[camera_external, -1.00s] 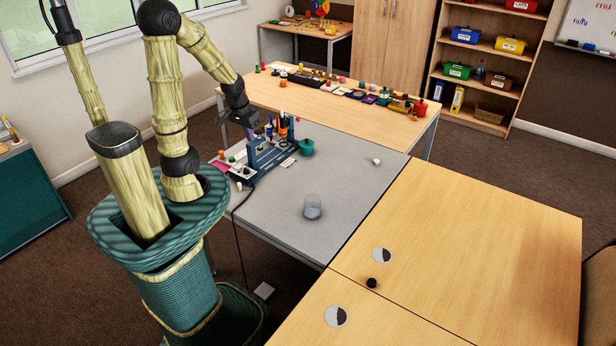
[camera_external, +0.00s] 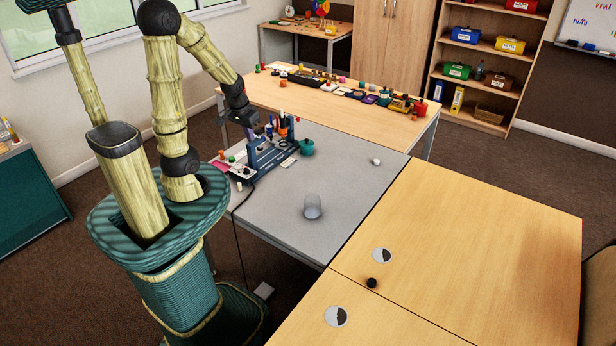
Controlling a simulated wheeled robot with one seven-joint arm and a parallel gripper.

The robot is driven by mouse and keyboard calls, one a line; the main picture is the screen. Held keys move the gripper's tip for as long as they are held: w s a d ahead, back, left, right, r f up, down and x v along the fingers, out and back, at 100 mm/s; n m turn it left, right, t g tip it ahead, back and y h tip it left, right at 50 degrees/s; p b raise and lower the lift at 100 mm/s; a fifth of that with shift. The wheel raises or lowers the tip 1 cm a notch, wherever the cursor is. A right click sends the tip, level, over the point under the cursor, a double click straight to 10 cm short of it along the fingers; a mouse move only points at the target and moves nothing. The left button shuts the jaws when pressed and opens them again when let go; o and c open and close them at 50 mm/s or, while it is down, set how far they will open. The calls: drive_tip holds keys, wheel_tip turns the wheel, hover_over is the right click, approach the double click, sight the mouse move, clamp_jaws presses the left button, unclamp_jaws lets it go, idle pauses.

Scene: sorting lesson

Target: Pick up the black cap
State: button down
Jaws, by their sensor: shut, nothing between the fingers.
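A small black cap (camera_external: 372,283) sits on the near wooden table, just below a round grey-and-black disc (camera_external: 381,255). My gripper (camera_external: 250,136) is far from it, at the upper left, over the back of the grey table beside the blue rack. The fingers are small and dark in this view and partly merge with the items behind them. My gripper is shut with nothing held.
A blue rack (camera_external: 262,158) with several upright items stands close to my gripper. A teal pot (camera_external: 307,147), a clear cup (camera_external: 312,206) and a small white ball (camera_external: 376,161) are on the grey table (camera_external: 350,190). The wooden table (camera_external: 480,250) is mostly clear.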

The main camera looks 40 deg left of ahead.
drive_tip(key=c, duration=1.1)
unclamp_jaws()
drive_tip(key=shift+o, duration=0.2)
drive_tip(key=d+f+n+g+h+b, duration=0.2)
drive_tip(key=d+f+n+h+b, duration=0.2)
drive_tip(key=d+f, duration=0.4)
drive_tip(key=s+d+f+n+g+h+b, duration=0.1)
drive_tip(key=d+f+n+g+h+b, duration=0.2)
drive_tip(key=d+f, duration=0.6)
drive_tip(key=d+f+n+g+h+b, duration=0.2)
drive_tip(key=d+f+n+h+b, duration=0.3)
drive_tip(key=d, duration=1.7)
drive_tip(key=shift+s+d+f+n+h+b, duration=0.15)
drive_tip(key=shift+f+n+b, duration=0.3)
drive_tip(key=shift+f+b, duration=0.45)
drive_tip(key=shift+s+d+f+n+h+b, duration=0.15)
drive_tip(key=shift+f+n+b, duration=0.3)
drive_tip(key=shift+f+b, duration=0.35)
drive_tip(key=shift+w+r, duration=0.1)
approach(372, 283)
drive_tip(key=d, duration=0.1)
drive_tip(key=d+f, duration=0.1)
drive_tip(key=shift+d+f, duration=0.2)
drive_tip(key=shift+d, duration=0.1)
